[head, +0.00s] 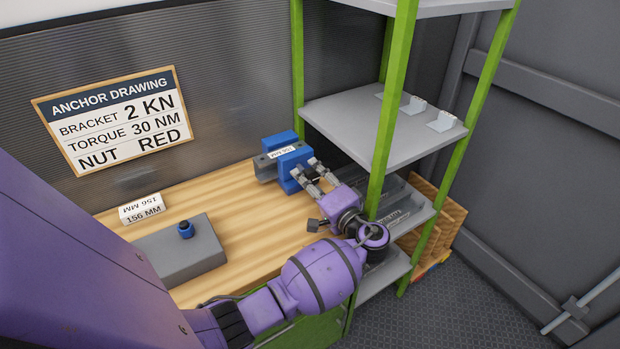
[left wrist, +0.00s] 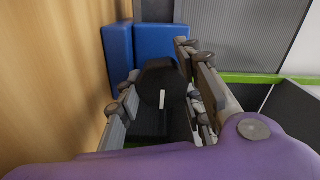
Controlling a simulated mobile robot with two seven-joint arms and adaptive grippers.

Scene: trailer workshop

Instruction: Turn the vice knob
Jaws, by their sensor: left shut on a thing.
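The blue vice (head: 290,166) with a grey middle and a small white label stands at the back right of the wooden workbench. My left gripper (head: 315,177) reaches in from the right of the vice, its fingers next to the blue jaw. In the left wrist view the vice's two blue blocks (left wrist: 154,48) stand ahead. A black round knob (left wrist: 161,82) sits between the fingers of my left gripper (left wrist: 158,88), which is shut on it. In the head view the fingers hide the knob. My right gripper is not in view.
A green-posted shelf rack (head: 375,160) stands close to the right of my left wrist. A grey block (head: 190,255) with a blue nut-like piece (head: 185,229) and a "156 MM" label (head: 142,208) lie on the workbench (head: 235,205). A sign (head: 115,118) hangs on the wall.

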